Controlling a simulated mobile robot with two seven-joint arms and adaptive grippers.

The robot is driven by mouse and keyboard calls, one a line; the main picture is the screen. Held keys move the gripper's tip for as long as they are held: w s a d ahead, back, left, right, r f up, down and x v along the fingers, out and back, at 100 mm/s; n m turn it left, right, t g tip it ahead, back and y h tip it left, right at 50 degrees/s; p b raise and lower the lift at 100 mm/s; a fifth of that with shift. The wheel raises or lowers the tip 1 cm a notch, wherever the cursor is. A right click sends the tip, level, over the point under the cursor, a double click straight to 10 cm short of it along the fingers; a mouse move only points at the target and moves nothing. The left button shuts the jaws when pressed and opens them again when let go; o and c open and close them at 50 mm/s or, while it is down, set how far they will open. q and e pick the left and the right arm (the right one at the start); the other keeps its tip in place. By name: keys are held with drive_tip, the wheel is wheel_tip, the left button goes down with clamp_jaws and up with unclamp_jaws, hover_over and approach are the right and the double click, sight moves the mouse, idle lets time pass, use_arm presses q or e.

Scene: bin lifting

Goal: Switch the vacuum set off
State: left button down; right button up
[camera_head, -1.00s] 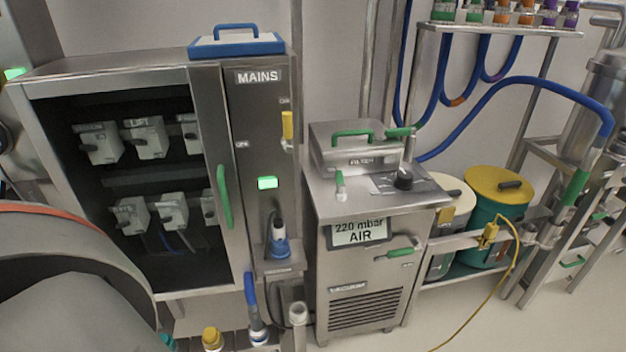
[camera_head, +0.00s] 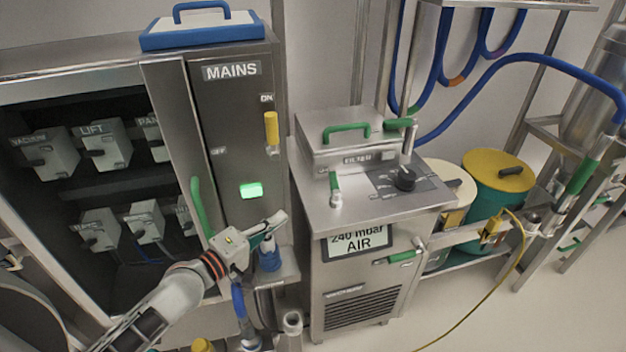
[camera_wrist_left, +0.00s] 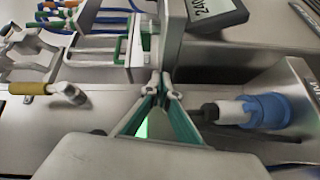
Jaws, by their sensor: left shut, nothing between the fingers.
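The vacuum set (camera_head: 365,285) is a steel cabinet marked VACUUM, right of the MAINS cabinet. Its display (camera_head: 358,241) reads 240 mbar AIR. On top are a black rotary knob (camera_head: 404,178), a small green-handled lever (camera_head: 335,188) and a filter box (camera_head: 345,150). A green handle (camera_head: 401,257) is on its front. My left gripper (camera_head: 280,219) is shut and empty, in front of the MAINS panel, below its green lamp (camera_head: 250,191) and left of the vacuum set. The wrist view shows its fingers together (camera_wrist_left: 158,84), apart from the blue plug (camera_wrist_left: 268,110). My right gripper is out of view.
The MAINS cabinet (camera_head: 228,110) has a yellow switch handle (camera_head: 271,131) and an open front with several grey switches. A blue hose (camera_head: 480,72) arches behind the vacuum set. Yellow-lidded (camera_head: 499,172) and pale-lidded drums stand right.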

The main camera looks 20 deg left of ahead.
sight(319, 195)
use_arm(q)
drive_tip(key=w+d+r, duration=0.1)
drive_tip(key=w, duration=0.2)
drive_tip(key=w+d+r+n, duration=0.1)
drive_tip(key=w, duration=0.3)
drive_tip(key=w+d+r+n, duration=0.1)
drive_tip(key=w, duration=0.3)
drive_tip(key=shift+w+d+r, duration=0.1)
drive_tip(key=shift+w+r, duration=0.1)
drive_tip(key=shift+r, duration=0.05)
drive_tip(key=shift+w+d+p, duration=0.15)
drive_tip(key=shift+d, duration=0.4)
drive_tip(key=shift+w+d+p, duration=0.15)
drive_tip(key=shift+d, duration=0.35)
drive_tip(key=shift+w+d, duration=0.25)
drive_tip(key=shift+d, duration=0.35)
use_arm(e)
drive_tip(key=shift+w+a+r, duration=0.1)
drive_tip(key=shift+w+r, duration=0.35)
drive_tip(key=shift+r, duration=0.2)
use_arm(q)
drive_tip(key=shift+f, duration=0.1)
drive_tip(key=shift+w+f+m+h+b, duration=0.1)
drive_tip(key=shift+m+h+b, duration=0.2)
drive_tip(key=shift+h+b, duration=0.2)
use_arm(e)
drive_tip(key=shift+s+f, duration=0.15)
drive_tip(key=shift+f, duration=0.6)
